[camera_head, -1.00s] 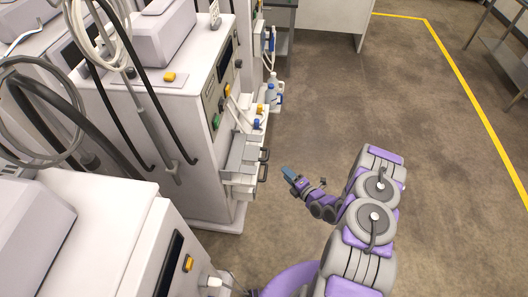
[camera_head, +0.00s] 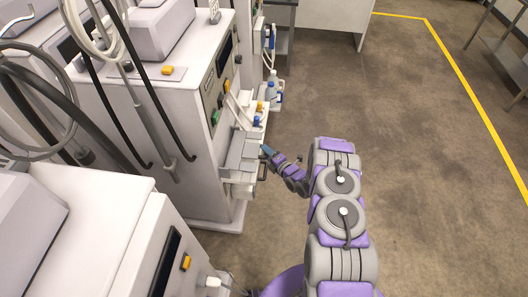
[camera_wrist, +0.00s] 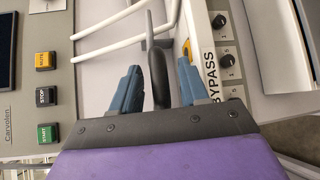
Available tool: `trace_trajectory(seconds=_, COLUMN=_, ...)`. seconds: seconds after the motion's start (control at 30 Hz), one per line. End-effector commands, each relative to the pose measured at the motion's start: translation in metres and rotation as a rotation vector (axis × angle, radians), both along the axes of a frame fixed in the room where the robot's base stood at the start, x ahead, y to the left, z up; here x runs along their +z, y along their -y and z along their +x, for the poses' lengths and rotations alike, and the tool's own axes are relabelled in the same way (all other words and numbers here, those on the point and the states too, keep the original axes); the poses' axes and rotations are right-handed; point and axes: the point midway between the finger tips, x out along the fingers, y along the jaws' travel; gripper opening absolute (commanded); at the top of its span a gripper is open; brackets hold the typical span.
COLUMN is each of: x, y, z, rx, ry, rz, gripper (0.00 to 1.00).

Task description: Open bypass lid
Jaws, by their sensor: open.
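The BYPASS label (camera_wrist: 209,68) shows in the wrist view on a white strip beside black knobs. A dark grey handle (camera_wrist: 158,72) stands out from the machine front, between the two blue fingers of my gripper (camera_wrist: 158,88). The fingers are apart, with gaps on both sides of the handle. In the head view my gripper (camera_head: 268,152) is at the front of the white dialysis machine (camera_head: 190,165), by the grey lid and drawer area (camera_head: 242,150). The wrist view does not clearly show the lid's edges.
Yellow, black and green buttons (camera_wrist: 46,97) lie left in the wrist view, and white tubes (camera_wrist: 110,35) cross above. Bottles (camera_head: 271,92) stand beyond the handle area. Another machine (camera_head: 150,255) is nearby at lower left. Open floor (camera_head: 420,150) lies to the right.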

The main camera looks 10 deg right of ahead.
Motion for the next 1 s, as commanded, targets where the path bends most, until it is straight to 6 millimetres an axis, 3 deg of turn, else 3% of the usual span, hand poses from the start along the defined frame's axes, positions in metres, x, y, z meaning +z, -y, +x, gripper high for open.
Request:
trace_trajectory(seconds=0.2, x=-0.005, y=-0.011, z=0.019, rx=0.002, ry=-0.003, rz=-0.002, gripper=0.44)
trace_trajectory(seconds=0.57, x=-0.005, y=-0.013, z=0.023, rx=0.0, ry=-0.003, rz=0.0, gripper=0.44)
trace_trajectory(seconds=1.0, x=-0.007, y=-0.011, z=0.023, rx=-0.001, ry=-0.007, rz=-0.001, gripper=0.03)
